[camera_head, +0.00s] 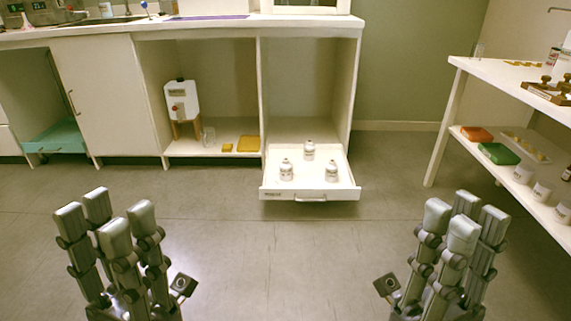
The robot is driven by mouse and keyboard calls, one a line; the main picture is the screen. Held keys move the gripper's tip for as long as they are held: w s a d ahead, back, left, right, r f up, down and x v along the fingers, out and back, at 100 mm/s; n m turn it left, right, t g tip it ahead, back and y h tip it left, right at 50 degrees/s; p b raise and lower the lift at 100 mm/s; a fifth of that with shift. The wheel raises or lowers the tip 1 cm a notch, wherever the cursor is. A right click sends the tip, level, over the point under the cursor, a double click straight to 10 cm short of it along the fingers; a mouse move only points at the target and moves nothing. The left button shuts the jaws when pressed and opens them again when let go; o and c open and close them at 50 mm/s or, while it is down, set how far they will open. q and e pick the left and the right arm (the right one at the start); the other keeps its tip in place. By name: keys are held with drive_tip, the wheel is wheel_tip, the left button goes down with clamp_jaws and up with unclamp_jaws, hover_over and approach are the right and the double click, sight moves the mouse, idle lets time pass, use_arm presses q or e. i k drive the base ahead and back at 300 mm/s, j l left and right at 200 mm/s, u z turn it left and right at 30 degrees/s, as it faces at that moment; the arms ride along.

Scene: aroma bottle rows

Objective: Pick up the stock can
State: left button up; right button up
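A white canister (182,101) with a reddish mark on its front rests on a wooden stand (187,130) in the open cabinet bay at the back. No label reading stock can is legible, so I cannot tell for sure which container bears that name. Three small white bottles (309,151) stand in a pulled-out drawer tray to its right. My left gripper (140,245) is at the lower left, fingers extended, open and empty. My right gripper (430,245) is at the lower right, also open and empty. Both are well in front of the cabinet, apart from everything.
The white drawer tray (275,190) juts out from the cabinet. A glass (208,135) and yellow blocks (248,144) sit in the canister's bay. A white shelf unit (505,72) at right holds cans (522,173) and red and green items. The floor (285,255) between is clear.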

sight(286, 167)
drive_tip(key=i+l+u, duration=0.1)
drive_tip(key=i+l, duration=0.2)
drive_tip(key=i+l+u, duration=0.1)
drive_tip(key=i+l, duration=0.25)
drive_tip(key=i+l+u, duration=0.1)
drive_tip(key=i+l, duration=0.55)
drive_tip(key=l, duration=0.15)
drive_tip(key=i+l+u, duration=0.15)
drive_tip(key=i+l, duration=0.15)
drive_tip(key=i+l+u, duration=0.1)
drive_tip(key=i+l, duration=0.15)
drive_tip(key=l, duration=0.25)
drive_tip(key=i+l+u, duration=0.1)
drive_tip(key=i+l, duration=0.2)
drive_tip(key=l, duration=0.15)
